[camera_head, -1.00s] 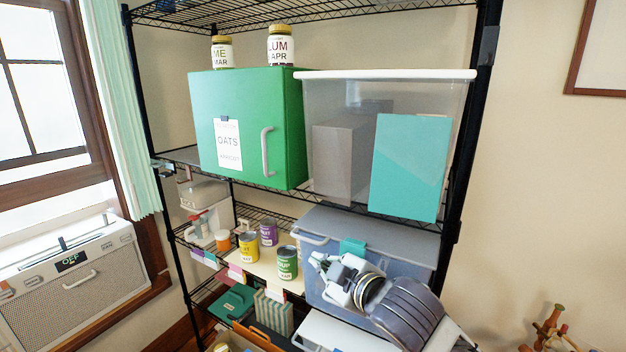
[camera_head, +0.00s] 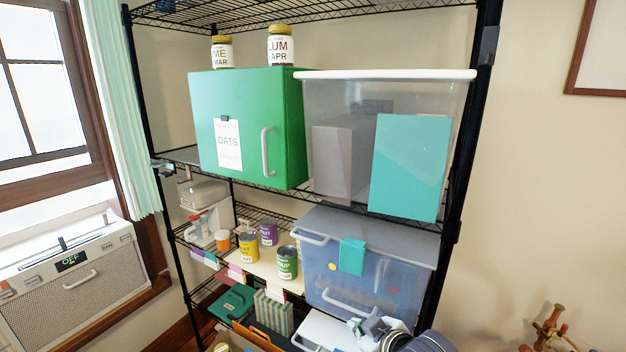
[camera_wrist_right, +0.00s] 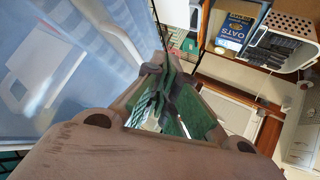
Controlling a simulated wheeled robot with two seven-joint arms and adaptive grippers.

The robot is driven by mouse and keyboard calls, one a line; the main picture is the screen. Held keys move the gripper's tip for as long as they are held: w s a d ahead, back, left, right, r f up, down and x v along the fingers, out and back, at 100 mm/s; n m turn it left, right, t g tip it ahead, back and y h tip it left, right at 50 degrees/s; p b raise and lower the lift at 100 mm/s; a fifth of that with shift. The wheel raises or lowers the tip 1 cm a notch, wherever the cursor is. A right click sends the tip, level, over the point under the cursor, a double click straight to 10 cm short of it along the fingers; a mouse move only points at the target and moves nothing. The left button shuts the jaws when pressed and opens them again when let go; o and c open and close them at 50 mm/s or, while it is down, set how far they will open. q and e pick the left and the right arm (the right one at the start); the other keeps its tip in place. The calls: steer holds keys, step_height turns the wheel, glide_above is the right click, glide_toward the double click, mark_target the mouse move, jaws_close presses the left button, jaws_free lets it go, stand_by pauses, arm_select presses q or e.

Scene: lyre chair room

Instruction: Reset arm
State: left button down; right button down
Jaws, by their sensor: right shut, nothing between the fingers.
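My right gripper (camera_head: 368,328) shows at the bottom edge of the head view, in front of the lower shelf. Only part of it and its wrist are in frame. It looks shut and empty. In the right wrist view its fingers (camera_wrist_right: 160,90) come together near the middle, with nothing held between them. The blue translucent bin (camera_head: 400,275) is close behind the gripper and fills the left of the wrist view. Whether they touch cannot be told. My left gripper is not in view.
A black wire rack holds a green OATS box (camera_head: 285,105), a clear bin (camera_head: 345,100) with a teal panel (camera_head: 410,165), and several cans. Two jars stand on the green box. A window unit (camera_head: 75,285) is at left. Bare wall is free at right.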

steer(key=s+d+f+m+g+h, duration=0.2)
steer(key=s+d+f+m+g, duration=0.1)
steer(key=s+d+f, duration=0.45)
steer(key=s+d+f+m+g+h, duration=0.1)
steer(key=s+d+f+m+g, duration=0.25)
steer(key=s+f, duration=0.6)
step_height(320, 180, down, 34)
steer(key=s, duration=0.2)
steer(key=s+d+f+g, duration=0.1)
steer(key=s+d+f, duration=0.1)
steer(key=s+f, duration=0.7)
steer(key=s+d+f+g, duration=0.1)
steer(key=s+d+f, duration=0.1)
steer(key=s+f, duration=0.8)
steer(key=s, duration=0.3)
steer(key=shift+s+d+f, duration=0.25)
steer(key=shift+s+d, duration=0.05)
steer(key=shift+d, duration=0.1)
steer(key=shift+n, duration=0.25)
